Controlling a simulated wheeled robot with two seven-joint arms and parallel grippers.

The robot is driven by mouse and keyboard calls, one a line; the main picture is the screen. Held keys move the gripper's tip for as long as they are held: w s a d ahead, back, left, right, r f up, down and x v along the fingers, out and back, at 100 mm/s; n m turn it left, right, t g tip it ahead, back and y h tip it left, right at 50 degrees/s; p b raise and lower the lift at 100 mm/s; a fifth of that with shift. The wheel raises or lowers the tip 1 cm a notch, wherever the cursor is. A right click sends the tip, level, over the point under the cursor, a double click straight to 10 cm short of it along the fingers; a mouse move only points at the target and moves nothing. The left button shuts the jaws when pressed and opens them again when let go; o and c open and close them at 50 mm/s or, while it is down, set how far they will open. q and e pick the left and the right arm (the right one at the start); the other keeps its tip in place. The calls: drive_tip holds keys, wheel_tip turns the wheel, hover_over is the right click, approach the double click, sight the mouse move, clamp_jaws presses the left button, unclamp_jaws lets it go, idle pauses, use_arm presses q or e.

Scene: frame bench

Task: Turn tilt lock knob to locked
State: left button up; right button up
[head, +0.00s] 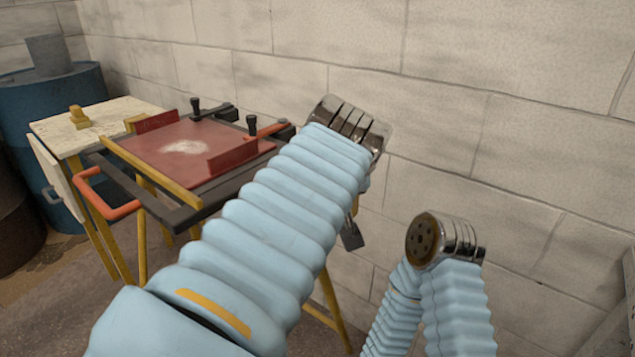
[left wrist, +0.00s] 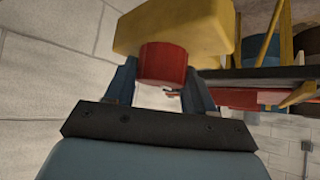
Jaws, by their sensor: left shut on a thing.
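In the left wrist view a red round knob (left wrist: 163,64) sticks out from a yellow block (left wrist: 172,27). I take it for the tilt lock knob; no lock marking can be read on it. My left gripper (left wrist: 160,78) has one blue finger on each side of the red knob and is shut on it. The fingertips are partly hidden at the yellow block. In the head view my left arm covers most of this place; a small yellow part and a dark grey piece show past the wrist. My right arm is at the lower right, and its gripper is out of view.
A frame bench with a red plate (head: 185,147), dark rails and an orange handle (head: 105,200) stands left of my left arm. A pale table (head: 95,115) and a blue barrel (head: 55,95) stand behind it. A block wall (head: 480,60) closes the back.

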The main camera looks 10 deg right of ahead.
use_arm(q)
drive_tip(key=shift+a+f+m+h+b, duration=0.1)
drive_tip(key=shift+m+h+b, duration=0.6)
drive_tip(key=shift+m, duration=0.3)
drive_tip(key=m+g+h, duration=0.1)
drive_tip(key=m+h, duration=0.1)
drive_tip(key=shift+w+m, duration=0.1)
drive_tip(key=shift+m, duration=0.2)
drive_tip(key=m+g+h, duration=0.1)
drive_tip(key=m, duration=0.1)
drive_tip(key=m+g+h+p, duration=0.1)
drive_tip(key=m+g, duration=0.1)
drive_tip(key=m, duration=0.1)
drive_tip(key=shift+r+h, duration=0.2)
drive_tip(key=shift+h, duration=0.2)
drive_tip(key=m+g+h+p, duration=0.1)
drive_tip(key=m+g, duration=0.2)
drive_tip(key=m, duration=0.1)
drive_tip(key=m+g, duration=0.3)
drive_tip(key=m, duration=0.1)
drive_tip(key=shift+f+m+g, duration=0.1)
drive_tip(key=shift+m+g, duration=0.2)
drive_tip(key=shift+m+g+y, duration=0.6)
drive_tip(key=shift+m+g, duration=0.9)
drive_tip(key=shift+m, duration=0.6)
drive_tip(key=o, duration=0.9)
drive_tip(key=shift+o, duration=0.2)
